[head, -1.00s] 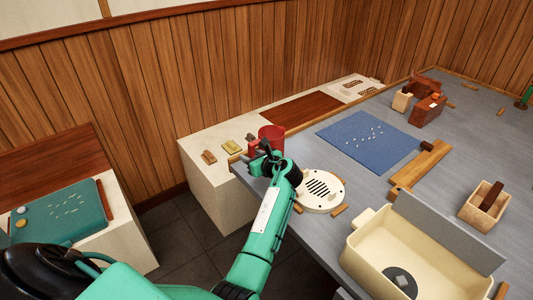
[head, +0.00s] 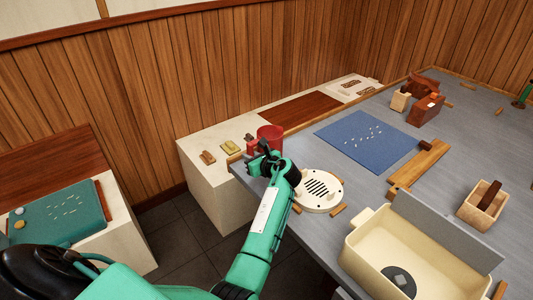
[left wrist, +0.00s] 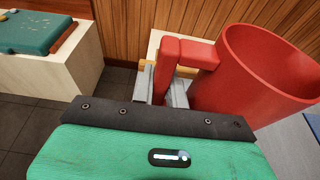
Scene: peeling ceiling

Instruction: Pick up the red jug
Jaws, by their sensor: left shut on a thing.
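The red jug (head: 271,136) is at the left back corner of the grey table, beside the wall-side ledge. In the left wrist view the jug (left wrist: 262,75) fills the right side, with its open rim up and its handle (left wrist: 172,68) pointing left. My left gripper (left wrist: 161,88) is shut on the handle, one grey finger on each side of it. In the head view my left gripper (head: 258,158) is at the jug's near side and partly hides it. Whether the jug's base touches the table is hidden. My right gripper is not in view.
A round white slotted disc (head: 322,190) lies just right of my left wrist. A blue mat (head: 365,140), a cream bin (head: 420,255) and a small wooden box (head: 484,208) are on the grey table (head: 300,160). Small blocks (head: 231,147) lie on the pale ledge behind.

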